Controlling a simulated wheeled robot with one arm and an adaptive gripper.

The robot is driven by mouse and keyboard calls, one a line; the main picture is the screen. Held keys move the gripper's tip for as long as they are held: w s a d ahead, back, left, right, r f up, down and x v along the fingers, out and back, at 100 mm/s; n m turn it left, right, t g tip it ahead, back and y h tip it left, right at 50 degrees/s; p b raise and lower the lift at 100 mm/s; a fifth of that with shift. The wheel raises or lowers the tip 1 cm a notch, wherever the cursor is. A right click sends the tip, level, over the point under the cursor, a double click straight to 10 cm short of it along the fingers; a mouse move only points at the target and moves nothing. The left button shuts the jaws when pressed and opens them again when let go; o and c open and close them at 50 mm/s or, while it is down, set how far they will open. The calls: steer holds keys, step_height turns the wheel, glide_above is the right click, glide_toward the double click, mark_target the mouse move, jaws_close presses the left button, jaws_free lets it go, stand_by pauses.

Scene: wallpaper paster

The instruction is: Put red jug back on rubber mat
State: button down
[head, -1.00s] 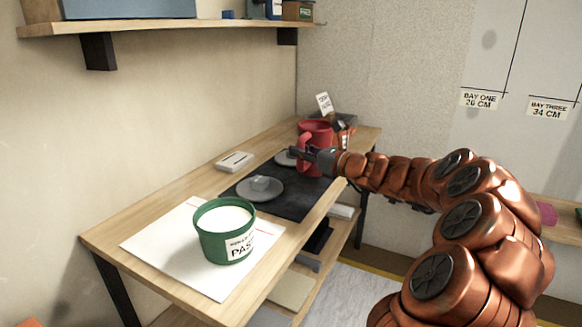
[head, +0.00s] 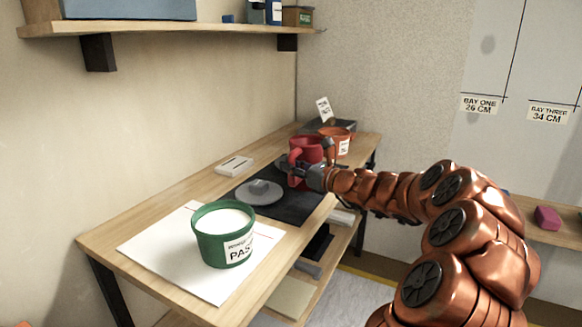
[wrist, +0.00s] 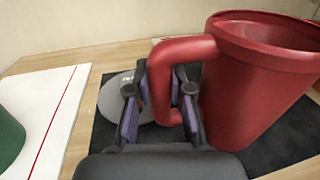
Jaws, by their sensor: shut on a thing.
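The red jug (head: 306,148) is upright over the far end of the black rubber mat (head: 290,207). In the wrist view the jug (wrist: 262,85) fills the right side, with its handle toward my fingers. My gripper (wrist: 160,108) is shut on the handle, one finger on each side of it. In the head view my gripper (head: 300,173) is in front of the jug. The jug's base is low over the mat, but I cannot tell whether it touches.
A grey disc (head: 262,196) with a small grey block lies on the mat. A green paste tub (head: 222,243) stands on white paper (head: 150,246) at the near end. An orange pot (head: 342,138) stands behind the jug. A pale box (head: 234,165) lies near the wall.

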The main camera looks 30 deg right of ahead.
steer(key=c, duration=1.1)
jaws_free()
steer(key=shift+o, duration=0.2)
steer(key=shift+r, duration=0.15)
steer(key=p+v, duration=0.2)
steer(key=v, duration=1)
steer(key=shift+a+r, duration=0.1)
